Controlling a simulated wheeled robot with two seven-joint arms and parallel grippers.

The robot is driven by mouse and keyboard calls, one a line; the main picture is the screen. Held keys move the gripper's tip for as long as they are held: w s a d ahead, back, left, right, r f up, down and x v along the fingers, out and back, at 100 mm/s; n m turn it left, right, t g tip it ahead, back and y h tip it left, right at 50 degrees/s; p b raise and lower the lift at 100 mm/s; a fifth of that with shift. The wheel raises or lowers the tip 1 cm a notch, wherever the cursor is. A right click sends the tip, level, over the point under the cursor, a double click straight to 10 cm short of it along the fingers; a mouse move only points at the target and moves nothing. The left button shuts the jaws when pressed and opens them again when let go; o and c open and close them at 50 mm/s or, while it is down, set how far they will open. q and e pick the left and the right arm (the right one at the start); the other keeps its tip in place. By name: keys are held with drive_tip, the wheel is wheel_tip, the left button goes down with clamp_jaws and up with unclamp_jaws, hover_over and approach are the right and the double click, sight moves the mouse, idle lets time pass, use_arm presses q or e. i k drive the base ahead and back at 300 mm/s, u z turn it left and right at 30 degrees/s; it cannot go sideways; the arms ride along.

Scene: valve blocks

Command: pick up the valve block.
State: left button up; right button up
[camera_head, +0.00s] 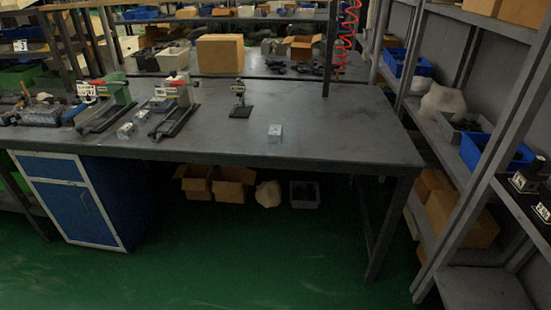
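A small light-grey metal block (275,131), which looks like a valve block, sits alone on the dark workbench (340,135), right of the middle and in from the front edge. Two similar small blocks lie further left, one (125,131) nearer the front and another (142,115) just behind it, between two bench fixtures. Neither of my grippers shows in the head view, and nothing is seen touching the blocks.
A black stand with a label (241,103) stands behind the lone block. Fixtures (175,103) and (107,101) crowd the bench's left side. A shelf rack (450,150) with boxes and bins stands right. The bench's right part is clear.

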sight(274, 133)
drive_tip(key=u, duration=1.1)
drive_tip(key=i, duration=1.15)
drive_tip(key=z, duration=0.35)
